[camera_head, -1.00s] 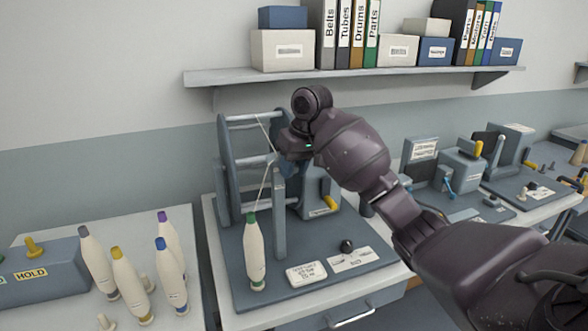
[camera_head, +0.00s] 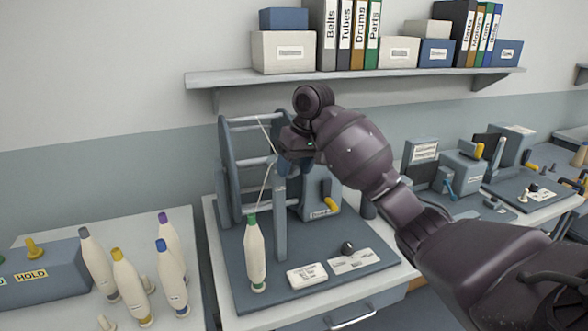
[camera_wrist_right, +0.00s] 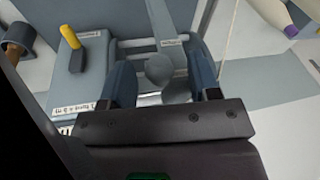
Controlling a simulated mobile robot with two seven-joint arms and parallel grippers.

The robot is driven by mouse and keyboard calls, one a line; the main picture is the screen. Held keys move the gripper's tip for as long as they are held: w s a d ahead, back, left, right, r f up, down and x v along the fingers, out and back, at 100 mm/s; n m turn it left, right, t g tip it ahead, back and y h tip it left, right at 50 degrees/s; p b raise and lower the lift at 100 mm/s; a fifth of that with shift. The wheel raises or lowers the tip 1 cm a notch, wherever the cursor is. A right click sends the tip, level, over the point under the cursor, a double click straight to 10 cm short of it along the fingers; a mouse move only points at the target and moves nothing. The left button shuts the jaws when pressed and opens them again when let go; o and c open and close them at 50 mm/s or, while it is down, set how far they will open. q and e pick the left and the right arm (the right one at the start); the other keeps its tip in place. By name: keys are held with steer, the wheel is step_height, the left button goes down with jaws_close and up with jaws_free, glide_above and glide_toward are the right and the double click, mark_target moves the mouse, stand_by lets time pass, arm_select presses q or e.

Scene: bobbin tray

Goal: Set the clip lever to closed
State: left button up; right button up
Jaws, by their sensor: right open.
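My right gripper (camera_head: 287,170) is at the top of a grey post on the winding stand (camera_head: 228,170). In the right wrist view its two blue fingers (camera_wrist_right: 160,60) are apart, with a rounded grey knob (camera_wrist_right: 158,72) showing between them. I cannot tell whether the fingers touch the knob, or whether it is the clip lever. A yellow lever (camera_head: 331,204) sits on a grey box beside the stand; a yellow lever on a box also shows in the right wrist view (camera_wrist_right: 74,52). My left gripper is out of view.
A green-topped bobbin (camera_head: 255,258) stands at the front of the stand, with a thread rising from it. A black knob (camera_head: 347,247) is on the base near label plates. Several bobbins stand on the left table. A shelf (camera_head: 350,78) runs above.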

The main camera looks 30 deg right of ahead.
steer(key=v, duration=1)
stand_by(0.4)
